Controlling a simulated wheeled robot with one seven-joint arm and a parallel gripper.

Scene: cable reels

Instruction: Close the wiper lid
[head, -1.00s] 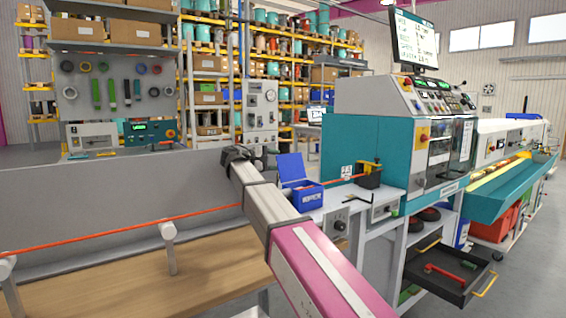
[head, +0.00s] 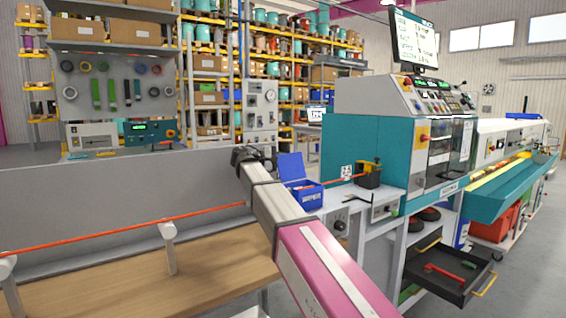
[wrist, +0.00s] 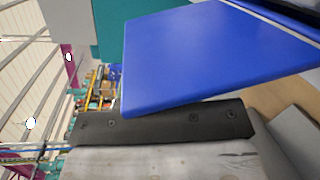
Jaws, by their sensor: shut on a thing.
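The blue wiper box (head: 303,197) sits on the light bench in the head view. Its blue lid (head: 291,167) stands raised at the back of the box, so the box is open. In the wrist view the lid (wrist: 205,55) is a large blue panel close to the camera. My gripper (head: 262,158) is at the left side of the lid. One dark finger (wrist: 160,122) lies along the lid's lower edge in the wrist view. The gripper is shut on the lid; the exact contact is partly hidden.
An orange cable (head: 120,230) runs over posts along the left bench to the box. A black and yellow device (head: 369,174) stands just right of it. The teal machine (head: 365,148) is further right. An open black drawer (head: 450,275) juts out below.

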